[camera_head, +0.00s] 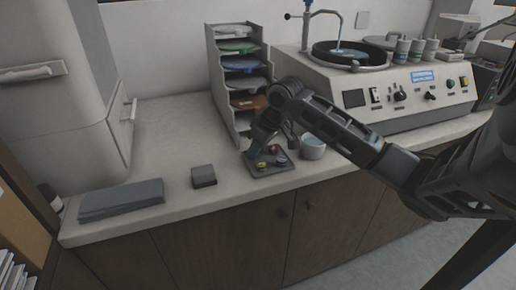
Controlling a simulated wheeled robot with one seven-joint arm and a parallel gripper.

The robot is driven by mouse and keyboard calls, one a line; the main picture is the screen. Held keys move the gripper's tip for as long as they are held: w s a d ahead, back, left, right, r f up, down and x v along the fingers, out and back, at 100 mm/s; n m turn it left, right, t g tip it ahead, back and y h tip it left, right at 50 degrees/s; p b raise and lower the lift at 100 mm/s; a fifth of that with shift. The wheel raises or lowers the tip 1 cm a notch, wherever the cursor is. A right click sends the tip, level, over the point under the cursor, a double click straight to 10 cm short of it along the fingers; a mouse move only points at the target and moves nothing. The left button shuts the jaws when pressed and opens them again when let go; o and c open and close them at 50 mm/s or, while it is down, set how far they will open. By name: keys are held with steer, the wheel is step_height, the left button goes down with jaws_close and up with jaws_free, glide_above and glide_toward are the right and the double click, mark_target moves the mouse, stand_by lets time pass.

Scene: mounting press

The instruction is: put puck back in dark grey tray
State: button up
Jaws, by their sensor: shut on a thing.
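The dark grey tray (285,170) lies flat on the counter near its front edge. Several small pucks show on it, among them a yellow-green one (262,165) and a reddish one (275,149). My gripper (259,150) reaches down over the tray's left and back part. It is shut on a puck, which is small and mostly hidden by the fingers, so its colour is unclear. I cannot tell whether the held puck touches the tray.
A white bowl (313,148) stands close to the tray's right. A sorter rack (216,85) stands behind, and the polishing machine (400,100) is at back right. A dark grey block (203,176) and a folded grey cloth (120,200) lie left, with clear counter between.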

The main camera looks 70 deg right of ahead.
steer(key=shift+f, duration=0.3)
steer(key=shift+f, duration=0.15)
steer(key=o, duration=1)
steer(key=shift+r, duration=0.3)
steer(key=v, duration=1.1)
steer(key=shift+s+r+b, duration=0.25)
steer(key=shift+r+b, duration=0.1)
steer(key=shift+b, duration=0.05)
steer(key=shift+a, duration=0.1)
